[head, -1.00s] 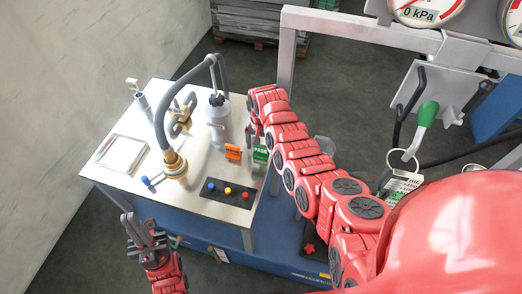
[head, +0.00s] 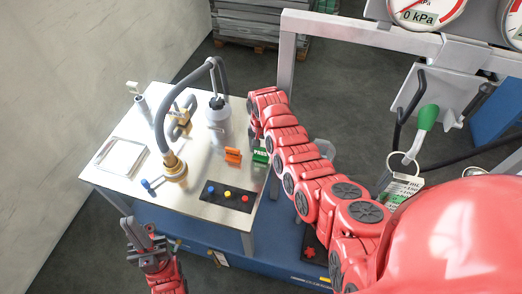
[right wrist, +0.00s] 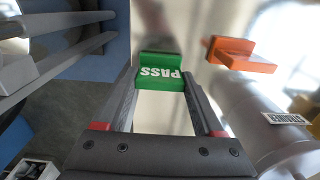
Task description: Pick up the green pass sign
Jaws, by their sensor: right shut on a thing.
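The green pass sign (right wrist: 162,72) is between the fingertips of my right gripper (right wrist: 163,88) in the right wrist view, with the word PASS on its face. The gripper is shut on it. In the head view the sign (head: 260,157) shows just beside the table's right edge side, partly hidden by my right arm. Whether it touches the table top is hard to tell. My left gripper (head: 141,232) is empty in front of the table, with its fingers apart.
An orange sign (head: 233,155) stands close to the green one; it also shows in the wrist view (right wrist: 245,55). A metal frame (head: 289,60) rises right.

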